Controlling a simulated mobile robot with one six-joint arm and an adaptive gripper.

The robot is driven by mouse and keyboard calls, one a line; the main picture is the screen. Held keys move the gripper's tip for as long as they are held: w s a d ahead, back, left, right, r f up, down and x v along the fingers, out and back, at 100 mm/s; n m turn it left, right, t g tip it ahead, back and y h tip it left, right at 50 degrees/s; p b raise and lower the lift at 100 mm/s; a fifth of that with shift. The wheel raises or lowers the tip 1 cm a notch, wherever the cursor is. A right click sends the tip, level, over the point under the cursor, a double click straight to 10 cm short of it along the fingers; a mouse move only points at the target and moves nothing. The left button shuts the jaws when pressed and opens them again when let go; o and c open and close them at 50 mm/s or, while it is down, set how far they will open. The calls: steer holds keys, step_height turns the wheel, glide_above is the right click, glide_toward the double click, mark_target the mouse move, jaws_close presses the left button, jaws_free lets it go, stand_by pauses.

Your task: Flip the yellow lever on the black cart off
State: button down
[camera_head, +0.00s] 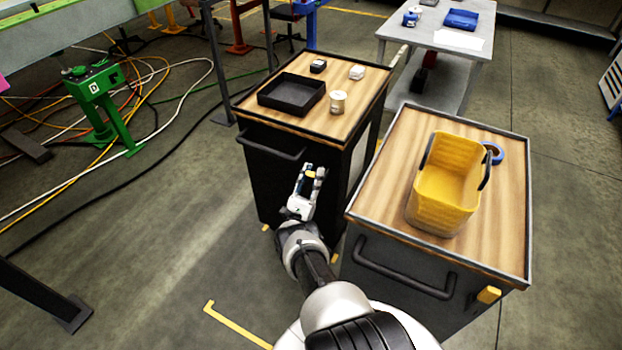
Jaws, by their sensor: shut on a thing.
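The black cart (275,185) stands left of the middle, with a wooden top and a dark handle on its front. My gripper (311,174) is in front of the cart's front face, below and right of that handle. It is shut on a small yellow piece (310,175), which looks like the yellow lever on the black cart. The fingers hide most of the lever, so its exact angle is hard to tell.
A grey cart (375,215) stands close on the right, with a yellow bin (447,185), blue tape (493,152) and its own yellow lever (489,295). A black tray (291,94) and small items sit on the black cart.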

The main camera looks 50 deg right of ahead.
steer(key=shift+a+f, duration=0.1)
steer(key=shift+f, duration=0.05)
stand_by(0.3)
steer(key=c, duration=1.2)
jaws_free()
steer(key=shift+c, duration=0.2)
